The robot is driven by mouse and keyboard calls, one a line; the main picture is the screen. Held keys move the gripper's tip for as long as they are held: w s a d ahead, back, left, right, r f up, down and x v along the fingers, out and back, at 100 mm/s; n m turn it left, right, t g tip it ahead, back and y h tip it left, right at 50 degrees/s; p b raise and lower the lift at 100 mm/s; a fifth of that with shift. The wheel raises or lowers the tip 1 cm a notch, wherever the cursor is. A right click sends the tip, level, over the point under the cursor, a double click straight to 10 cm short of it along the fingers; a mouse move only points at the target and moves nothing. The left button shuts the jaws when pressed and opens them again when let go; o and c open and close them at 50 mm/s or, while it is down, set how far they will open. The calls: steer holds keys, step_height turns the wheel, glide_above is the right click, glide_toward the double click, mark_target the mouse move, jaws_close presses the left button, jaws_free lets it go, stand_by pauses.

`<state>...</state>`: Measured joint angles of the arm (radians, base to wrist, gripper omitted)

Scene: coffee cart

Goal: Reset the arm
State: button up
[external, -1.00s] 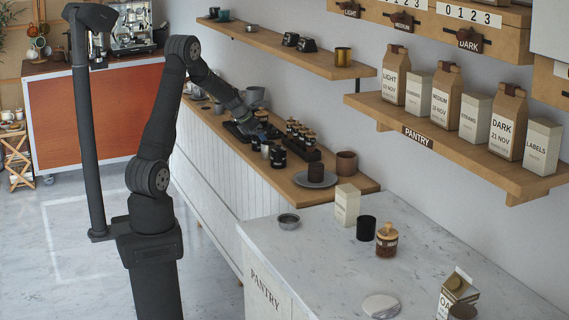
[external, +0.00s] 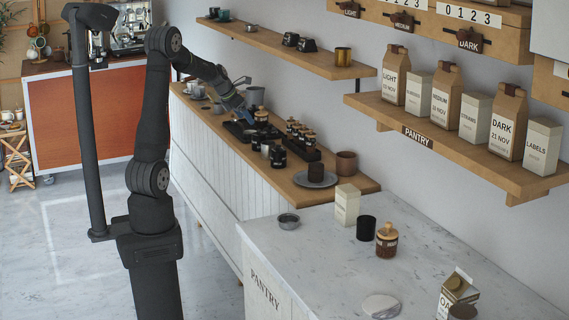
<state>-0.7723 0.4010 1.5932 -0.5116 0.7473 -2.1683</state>
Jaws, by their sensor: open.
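My gripper (external: 248,119) is small in the external view, at the end of my arm, above the wooden counter (external: 352,187) along the wall. It is near a dark tray (external: 236,131) and close to some dark jars. I see nothing held between its fingers, though the fingertips are small and hard to make out. My arm rises from its base and bends over the counter at the upper left.
A rack of small jars (external: 303,140) and a grey plate (external: 315,178) stand on the counter. Above are a shelf (external: 290,48) and a pantry shelf (external: 470,147) with several bags and boxes.

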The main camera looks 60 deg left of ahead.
mark_target(259, 130)
steer(key=x, duration=1.2)
steer(key=shift+f, duration=0.15)
steer(key=shift+r, duration=1.2)
